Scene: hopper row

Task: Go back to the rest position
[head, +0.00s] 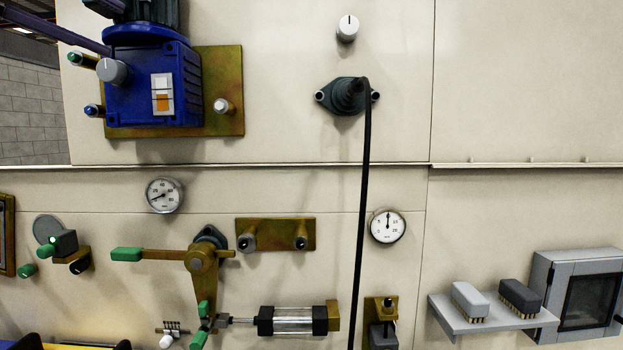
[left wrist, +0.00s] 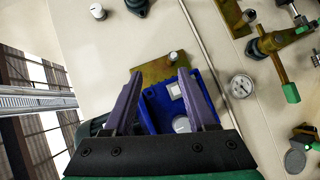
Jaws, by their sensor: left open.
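Whether a finger touches the unit I cannot tell. My right gripper is in neither view.
A black cable (head: 362,220) hangs from a dark socket (head: 346,96). Below are a lever with a green handle (head: 127,254), two gauges (head: 164,195) (head: 387,226) and a cylinder (head: 292,320). A shelf (head: 450,315) with two brushes juts out at right. The upper right panel is bare.

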